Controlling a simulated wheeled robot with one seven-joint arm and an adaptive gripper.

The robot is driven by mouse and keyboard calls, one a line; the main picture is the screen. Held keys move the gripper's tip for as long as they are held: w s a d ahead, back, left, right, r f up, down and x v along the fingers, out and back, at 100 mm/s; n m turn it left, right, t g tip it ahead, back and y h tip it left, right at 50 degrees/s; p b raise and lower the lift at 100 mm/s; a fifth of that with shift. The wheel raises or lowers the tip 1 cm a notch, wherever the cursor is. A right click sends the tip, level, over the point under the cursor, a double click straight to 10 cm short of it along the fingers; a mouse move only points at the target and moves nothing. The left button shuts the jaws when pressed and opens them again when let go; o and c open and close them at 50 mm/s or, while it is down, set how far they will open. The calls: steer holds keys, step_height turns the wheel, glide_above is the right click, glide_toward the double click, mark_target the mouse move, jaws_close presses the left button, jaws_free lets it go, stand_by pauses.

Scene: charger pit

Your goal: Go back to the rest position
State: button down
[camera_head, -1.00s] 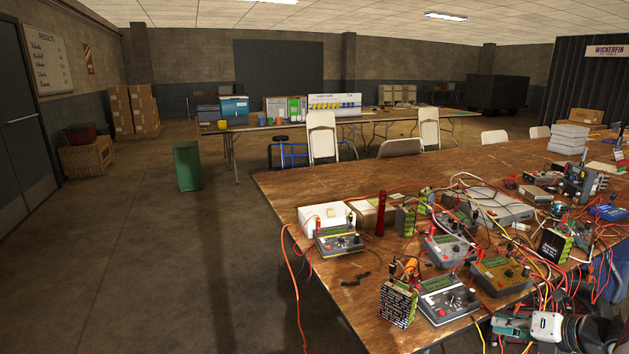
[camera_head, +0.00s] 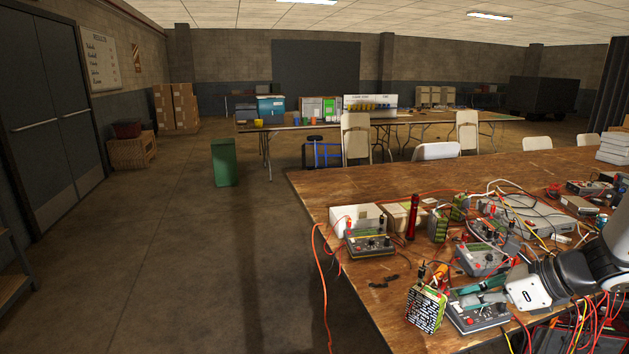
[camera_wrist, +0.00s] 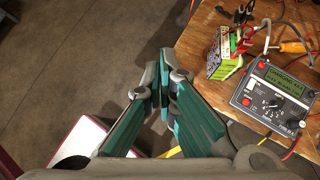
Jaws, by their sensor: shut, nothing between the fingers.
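My gripper (camera_head: 458,295) is at the lower right of the head view, at the front edge of the wooden table (camera_head: 335,185). Its teal fingers appear in front of a grey charger (camera_head: 478,318). In the wrist view my gripper (camera_wrist: 164,80) has its fingertips together with nothing between them. Beneath them are the bare floor and the table edge. A charger (camera_wrist: 272,100) and a green-sided battery pack (camera_wrist: 226,55) lie to the right of the fingers, apart from them. The battery pack (camera_head: 425,308) also shows in the head view.
Several chargers, red and black cables and a red cylinder (camera_head: 412,218) crowd the table. A red cable (camera_head: 322,270) hangs over its left edge. A green bin (camera_head: 223,162) stands on the floor. A white object (camera_wrist: 82,140) lies below my gripper.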

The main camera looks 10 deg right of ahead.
steer(key=s+a+r+n+g+h+p, duration=0.1)
steer(key=s+a+r+n+g, duration=0.1)
steer(key=s+a+r+n, duration=0.4)
steer(key=s+a+r+n+g, duration=0.1)
steer(key=a+r+n+g, duration=0.15)
steer(key=a+n, duration=0.75)
steer(key=s+a+r+n+h, duration=0.2)
steer(key=s+r+n, duration=0.1)
steer(key=s+n, duration=0.3)
steer(key=s+a+r+n+t+h+p, duration=0.1)
steer(key=s+a+r+n+h, duration=0.1)
steer(key=s+n, duration=0.4)
steer(key=shift+a+r+n+h, duration=0.25)
steer(key=shift+r+n+h, duration=0.25)
steer(key=shift+n, duration=0.3)
steer(key=shift+w, duration=0.1)
